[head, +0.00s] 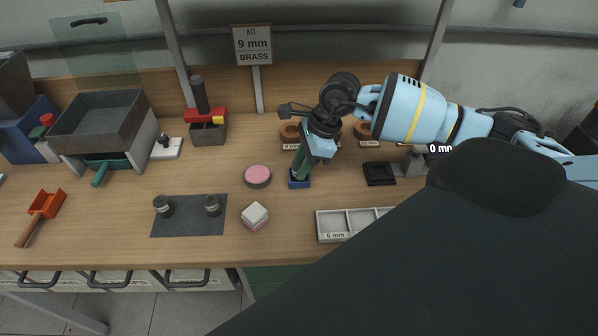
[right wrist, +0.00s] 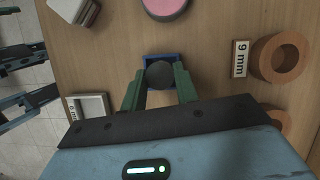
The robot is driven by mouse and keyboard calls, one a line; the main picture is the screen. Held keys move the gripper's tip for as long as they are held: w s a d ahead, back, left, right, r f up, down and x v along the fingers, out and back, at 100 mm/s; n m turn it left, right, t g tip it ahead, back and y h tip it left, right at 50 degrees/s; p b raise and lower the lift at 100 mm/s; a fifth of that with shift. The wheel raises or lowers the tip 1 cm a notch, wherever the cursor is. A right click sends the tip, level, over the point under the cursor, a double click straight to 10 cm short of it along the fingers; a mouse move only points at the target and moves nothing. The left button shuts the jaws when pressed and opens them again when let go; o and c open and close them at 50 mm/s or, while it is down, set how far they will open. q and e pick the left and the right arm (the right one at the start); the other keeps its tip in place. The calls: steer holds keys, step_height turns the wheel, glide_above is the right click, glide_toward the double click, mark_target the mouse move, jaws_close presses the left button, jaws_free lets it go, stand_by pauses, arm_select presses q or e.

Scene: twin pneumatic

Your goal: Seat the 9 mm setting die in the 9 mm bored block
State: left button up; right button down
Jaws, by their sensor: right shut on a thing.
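My right gripper (head: 300,168) points down over a small blue holder (head: 299,183) right of the bench's middle. In the right wrist view, its green fingers (right wrist: 160,92) are shut on a dark round piece (right wrist: 159,74), apparently the setting die. The blue holder (right wrist: 161,56) shows around and behind the piece; I cannot tell whether the piece still rests in it. A brown ring-shaped block (right wrist: 278,57) with a round bore stands behind, beside a "9 mm" label (right wrist: 239,58). It is partly hidden by my arm in the head view (head: 290,133). No left gripper shows.
A pink-topped disc (head: 258,175) and a white stack (head: 255,214) lie left of the gripper. A divided tray (head: 330,238) sits at the front edge, a black square tray (head: 380,181) to the right. A "9 mm brass" sign (head: 254,45) stands behind. A dark mat (head: 188,226) holds two small cylinders.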

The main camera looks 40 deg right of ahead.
mark_target(296, 170)
steer(key=shift+r, duration=0.15)
steer(key=shift+r, duration=0.4)
steer(key=shift+s+r+b, duration=0.15)
steer(key=shift+s+r, duration=0.05)
steer(key=shift+r, duration=0.45)
steer(key=shift+s+r+b, duration=0.15)
steer(key=shift+s+r, duration=0.05)
steer(key=shift+r, duration=0.4)
arm_select(q)
steer(key=shift+s+d+f+b, duration=0.1)
steer(key=shift+s+f+b, duration=0.25)
steer(key=shift+f, duration=0.25)
steer(key=shift+s+d+f+b, duration=0.1)
steer(key=shift+s+f+b, duration=0.25)
steer(key=shift+f, duration=0.25)
arm_select(e)
steer(key=s+a+r, duration=0.1)
steer(key=s+a, duration=0.1)
steer(key=s, duration=1.3)
steer(key=shift+a+r, duration=0.25)
steer(key=shift+a, duration=0.1)
arm_select(q)
steer(key=shift+w, duration=0.15)
